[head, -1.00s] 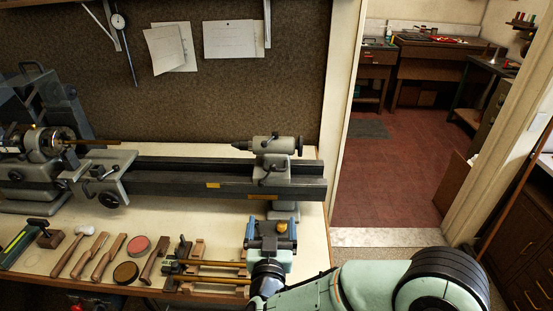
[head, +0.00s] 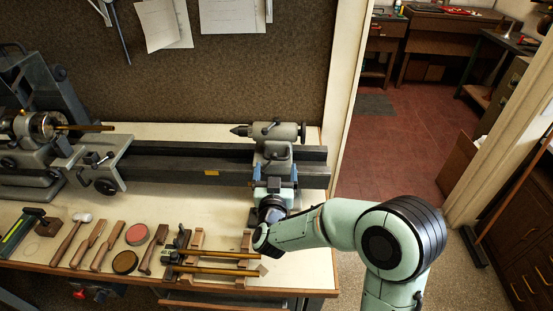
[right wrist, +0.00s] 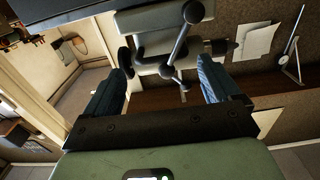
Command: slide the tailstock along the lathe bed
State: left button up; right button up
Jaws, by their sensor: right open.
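The tailstock (head: 283,132) is a grey casting with a pointed centre facing left and a dark knob on its right. It sits near the right end of the dark lathe bed (head: 165,171). My right gripper (head: 274,173) is open in front of the tailstock's lower part, its blue fingers spread. In the right wrist view, the tailstock's grey body (right wrist: 158,22) and a dark lever with ball ends (right wrist: 178,55) show beyond and between the open fingers (right wrist: 160,82). I cannot tell whether the fingers touch anything. My left gripper is not in view.
The carriage (head: 95,160) sits on the bed left of the tailstock, by the chuck (head: 42,126) holding a brass rod. Between carriage and tailstock the bed is clear. A mallet (head: 72,238), other hand tools and brass tubes (head: 215,254) on wooden rests lie along the bench front.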

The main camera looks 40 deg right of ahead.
aim_at(277, 163)
jog(key=shift+p+x, duration=0.35)
jog(key=shift+x, duration=1.65)
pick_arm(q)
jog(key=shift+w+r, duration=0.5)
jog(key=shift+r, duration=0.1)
pick_arm(e)
jog(key=shift+s, duration=0.1)
